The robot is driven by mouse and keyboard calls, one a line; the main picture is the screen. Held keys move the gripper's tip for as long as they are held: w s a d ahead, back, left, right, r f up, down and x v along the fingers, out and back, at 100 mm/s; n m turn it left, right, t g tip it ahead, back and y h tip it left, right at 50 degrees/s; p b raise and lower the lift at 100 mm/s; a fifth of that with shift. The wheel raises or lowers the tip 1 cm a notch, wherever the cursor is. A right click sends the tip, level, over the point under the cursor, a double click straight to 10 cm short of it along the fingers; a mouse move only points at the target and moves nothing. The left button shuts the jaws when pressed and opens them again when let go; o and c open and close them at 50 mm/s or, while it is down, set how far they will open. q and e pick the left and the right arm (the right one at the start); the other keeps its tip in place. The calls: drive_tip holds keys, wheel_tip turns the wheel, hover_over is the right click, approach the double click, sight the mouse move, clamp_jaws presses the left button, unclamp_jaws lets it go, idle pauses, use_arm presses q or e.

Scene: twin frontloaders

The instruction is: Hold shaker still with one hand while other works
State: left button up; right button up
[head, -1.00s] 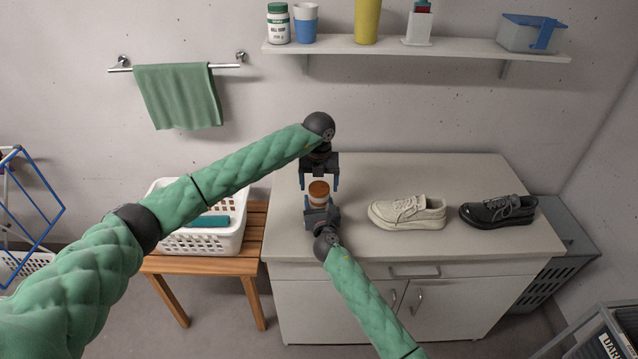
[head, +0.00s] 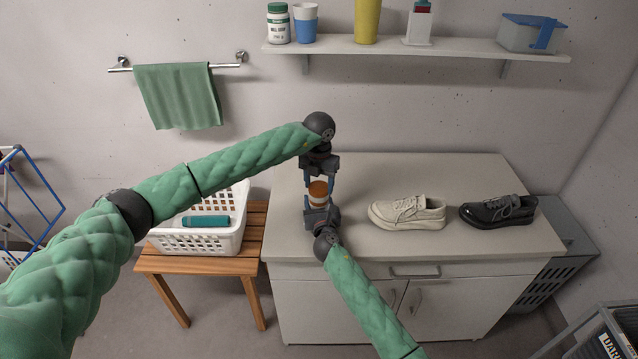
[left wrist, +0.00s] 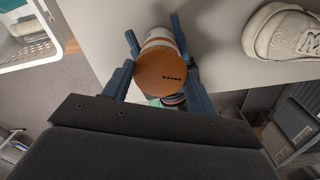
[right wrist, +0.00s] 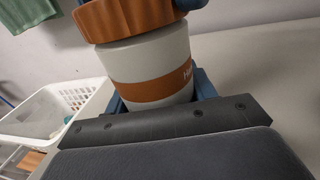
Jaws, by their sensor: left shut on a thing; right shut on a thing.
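The shaker (head: 318,194) is a pale cylinder with an orange-brown lid and band, upright near the left end of the counter. My right gripper (head: 321,208) is shut on its pale body from the front, low down; the body (right wrist: 148,65) fills the middle of the right wrist view. My left gripper (head: 319,183) comes from above and is shut on the lid. In the left wrist view the round brown lid (left wrist: 161,73) lies between the two blue fingers. The shaker's base is hidden.
A cream shoe (head: 407,212) and a black shoe (head: 498,211) stand right of the shaker on the counter (head: 440,170). A white basket (head: 215,240) sits on a wooden stool (head: 190,264) at left. A shelf (head: 420,48) with several containers hangs above.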

sight(319, 186)
use_arm(q)
drive_tip(key=m, duration=0.4)
drive_tip(key=shift+m, duration=1.9)
drive_tip(key=o, duration=1)
wheel_tip(319, 186, up, 12)
use_arm(e)
drive_tip(key=o, duration=1.1)
